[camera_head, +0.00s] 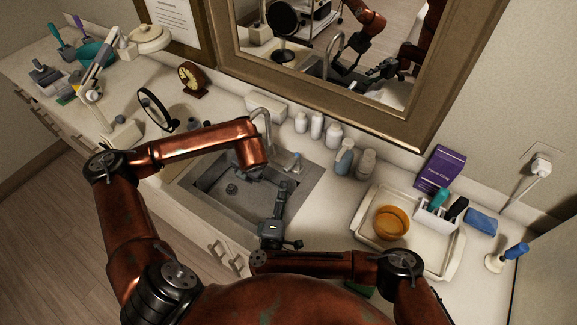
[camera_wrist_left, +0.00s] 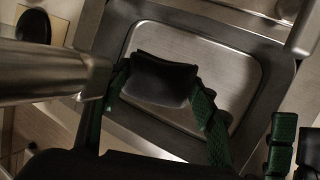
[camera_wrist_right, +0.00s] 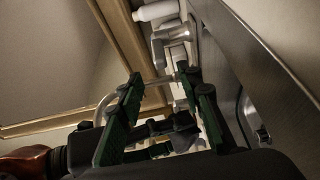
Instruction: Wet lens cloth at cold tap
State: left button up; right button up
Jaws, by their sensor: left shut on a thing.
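My left gripper (camera_wrist_left: 160,90) is shut on a dark, folded piece of cloth (camera_wrist_left: 165,80), held above the sink basin. In the head view, my left gripper (camera_head: 250,174) is under the end of my left arm, and the cloth is hard to make out. The curved metal faucet (camera_head: 264,118) rises behind the sink; a metal tube, seemingly its spout, crosses the left wrist view. A small blue-grey tap handle (camera_head: 292,162) is at the sink's right rear. My right gripper (camera_head: 284,187) is open over the basin's right side, just short of that handle. I see no running water.
The metal sink (camera_head: 205,205) lies below both grippers. White bottles (camera_head: 316,125) and grey-blue bottles (camera_head: 345,158) stand right of the faucet. A white tray (camera_head: 440,262) with an orange bowl (camera_head: 391,222) is farther right, near a blue cloth (camera_head: 481,222). A round mirror (camera_head: 155,112) stands left.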

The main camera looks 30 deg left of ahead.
aim_at(289, 166)
jog(key=x, duration=1.1)
jog(key=shift+w, duration=0.3)
jog(key=shift+c, duration=0.2)
grip_shut()
